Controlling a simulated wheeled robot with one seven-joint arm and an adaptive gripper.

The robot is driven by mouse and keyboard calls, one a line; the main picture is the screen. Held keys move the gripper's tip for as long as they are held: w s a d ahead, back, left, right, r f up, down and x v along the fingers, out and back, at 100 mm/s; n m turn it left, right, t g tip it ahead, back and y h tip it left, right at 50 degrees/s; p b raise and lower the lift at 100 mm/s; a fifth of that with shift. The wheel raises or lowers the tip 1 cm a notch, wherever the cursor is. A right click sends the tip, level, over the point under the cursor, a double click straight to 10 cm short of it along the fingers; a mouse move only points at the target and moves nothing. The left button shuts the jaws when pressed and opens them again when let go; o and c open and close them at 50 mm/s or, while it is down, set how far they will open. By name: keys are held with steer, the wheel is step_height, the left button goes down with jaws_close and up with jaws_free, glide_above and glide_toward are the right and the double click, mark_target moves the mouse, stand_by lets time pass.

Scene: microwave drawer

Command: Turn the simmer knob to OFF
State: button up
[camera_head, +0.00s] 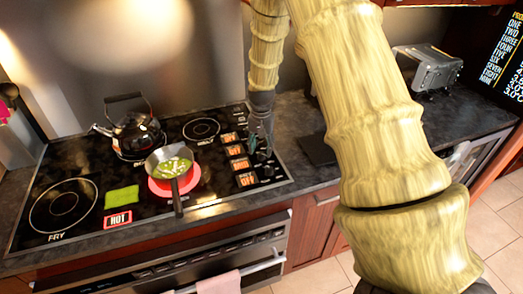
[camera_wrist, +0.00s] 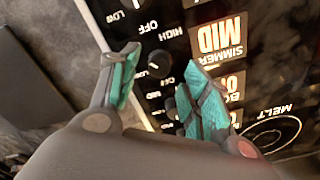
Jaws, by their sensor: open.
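The simmer display (camera_wrist: 208,42) on the black cooktop reads MID in the wrist view. A small dark round knob (camera_wrist: 159,65), beside the dial words OFF and HIGH, is the one nearest to that display. My gripper (camera_wrist: 160,60) is open, with its teal-padded fingers on either side of this knob. I cannot tell whether the pads touch it. In the head view my gripper (camera_head: 261,143) points down over the knobs at the right side of the cooktop (camera_head: 75,228). There my fingers hide much of the simmer knob.
A pan (camera_head: 170,168) with green contents sits on a glowing red burner, its handle toward the front. A dark kettle (camera_head: 134,132) stands behind it. A green cloth-like square (camera_head: 121,197) lies near a lit HOT sign (camera_head: 118,219). A toaster (camera_head: 427,67) stands on the right counter.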

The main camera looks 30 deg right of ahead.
mark_target(261, 153)
steer(key=shift+f+p, duration=0.35)
steer(key=shift+f, duration=1.15)
steer(key=c, duration=1)
